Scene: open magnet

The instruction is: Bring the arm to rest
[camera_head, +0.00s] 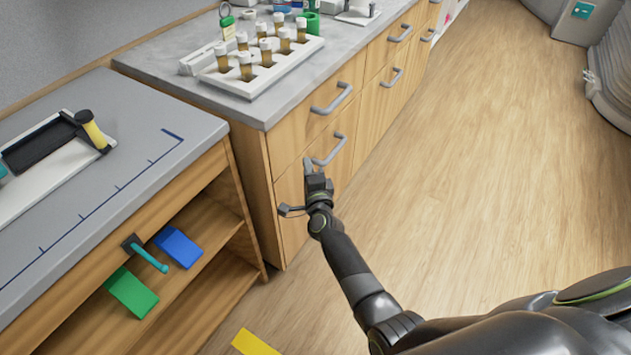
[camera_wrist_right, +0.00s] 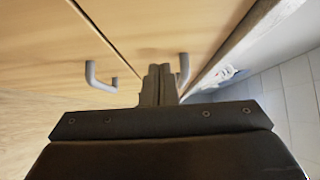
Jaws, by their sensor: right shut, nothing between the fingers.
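My right gripper (camera_head: 314,167) is in front of the lower drawer of the wooden cabinet, close to its grey handle (camera_head: 331,150). In the right wrist view the gripper (camera_wrist_right: 159,72) has its two fingers together with nothing between them. A grey handle (camera_wrist_right: 183,72) shows just behind the fingertips there, and another handle (camera_wrist_right: 98,78) shows to the left. I cannot tell whether the fingers touch the handle. My right arm (camera_head: 352,268) reaches in from the lower right. My left gripper is not in view.
A white rack (camera_head: 290,66) of several brown vials stands on the grey counter (camera_head: 165,62). The left bench (camera_head: 110,205) carries a black device (camera_head: 40,145); its shelf holds a blue block (camera_head: 179,247) and a green block (camera_head: 131,293). The wooden floor (camera_head: 500,170) at right is clear.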

